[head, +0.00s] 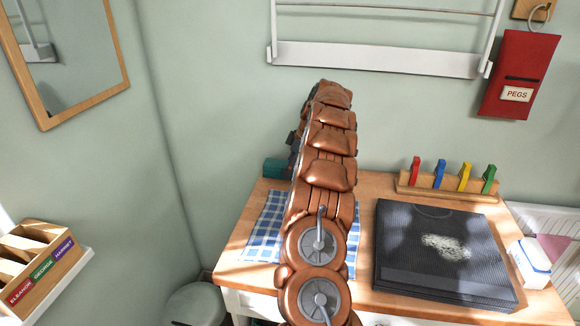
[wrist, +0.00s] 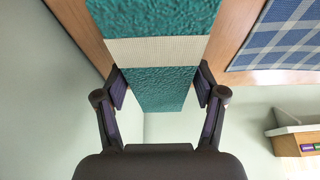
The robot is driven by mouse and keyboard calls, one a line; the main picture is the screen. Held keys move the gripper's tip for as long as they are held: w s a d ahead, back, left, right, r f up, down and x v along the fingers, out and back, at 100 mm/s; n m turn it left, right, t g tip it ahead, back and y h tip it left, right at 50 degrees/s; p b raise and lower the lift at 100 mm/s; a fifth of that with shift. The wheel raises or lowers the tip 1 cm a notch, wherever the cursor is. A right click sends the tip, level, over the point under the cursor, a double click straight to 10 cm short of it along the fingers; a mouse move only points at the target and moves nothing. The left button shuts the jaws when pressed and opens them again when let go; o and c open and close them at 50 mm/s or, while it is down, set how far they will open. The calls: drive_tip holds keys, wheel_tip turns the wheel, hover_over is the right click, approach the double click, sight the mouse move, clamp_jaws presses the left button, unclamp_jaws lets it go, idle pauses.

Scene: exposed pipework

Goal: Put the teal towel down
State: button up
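The teal towel (wrist: 160,90) has a cream band across it and spans the gap between my fingers in the wrist view. My gripper (wrist: 160,88) has a finger at each side edge of the towel, and both pads appear to touch it. The towel is in front of the wooden table top, with one end reaching past the table edge. In the head view a teal end of the towel (head: 277,168) shows at the table's back left, left of my arm. My arm hides the rest of it and most of the gripper.
A blue checked cloth (head: 263,228) lies on the table's left part, partly behind my arm. A black ridged slab (head: 400,270) lies to the right. A white wall rack (head: 375,58) hangs above.

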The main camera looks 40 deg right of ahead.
drive_tip(key=shift+o, duration=1)
drive_tip(key=shift+r, duration=0.2)
drive_tip(key=shift+b+v, duration=0.65)
drive_tip(key=shift+v, duration=2.8)
drive_tip(key=shift+p+v, duration=1.05)
drive_tip(key=shift+v, duration=1.45)
